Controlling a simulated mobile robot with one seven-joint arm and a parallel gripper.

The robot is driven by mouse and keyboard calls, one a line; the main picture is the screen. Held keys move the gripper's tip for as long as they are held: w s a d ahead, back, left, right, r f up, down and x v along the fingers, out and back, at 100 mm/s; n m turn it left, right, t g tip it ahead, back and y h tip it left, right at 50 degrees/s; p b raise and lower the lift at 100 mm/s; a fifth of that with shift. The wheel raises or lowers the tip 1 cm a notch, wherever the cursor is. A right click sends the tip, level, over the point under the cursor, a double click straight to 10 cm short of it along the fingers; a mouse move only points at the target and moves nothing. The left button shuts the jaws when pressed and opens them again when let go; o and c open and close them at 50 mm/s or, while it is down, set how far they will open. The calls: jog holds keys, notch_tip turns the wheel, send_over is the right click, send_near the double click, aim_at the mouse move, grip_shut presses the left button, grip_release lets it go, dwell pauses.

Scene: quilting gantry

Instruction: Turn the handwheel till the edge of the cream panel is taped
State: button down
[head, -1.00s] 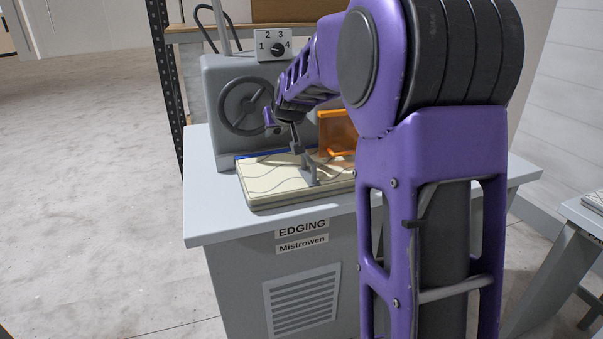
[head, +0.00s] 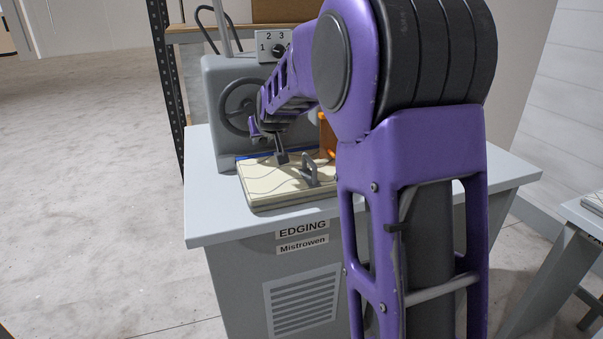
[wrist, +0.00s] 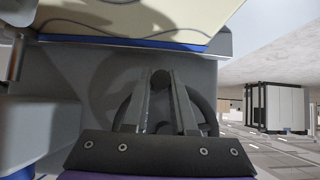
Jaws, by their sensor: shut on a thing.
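The grey handwheel (head: 229,103) is on the front of the grey edging machine (head: 213,75). My gripper (head: 255,133) is at the wheel's lower right in the head view. In the wrist view my gripper (wrist: 160,88) has its two fingers closed on the wheel's dark knob (wrist: 161,76), with the wheel rim (wrist: 207,108) behind. The cream panel (head: 265,180) lies flat on the bench in front of the machine. A blue strip (head: 245,156) shows along its machine-side edge, also in the wrist view (wrist: 120,43). My arm hides part of that edge.
A grey handle (head: 311,170) stands on the panel. An orange part (head: 327,135) is half hidden behind my arm. A numbered dial (head: 277,50) sits above the machine. The bench (head: 215,215) has free room at its front left.

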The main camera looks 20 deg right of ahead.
jog(key=shift+a+r, duration=0.25)
jog(key=shift+a+f+p, duration=0.15)
jog(key=shift+a+p, duration=0.2)
jog(key=shift+a, duration=0.4)
jog(key=shift+f, duration=0.1)
jog(key=shift+d, duration=0.1)
jog(key=shift+c, duration=2)
grip_release()
jog(key=shift+f, duration=0.1)
jog(key=shift+s, duration=0.1)
jog(key=b, duration=0.1)
send_over(265, 181)
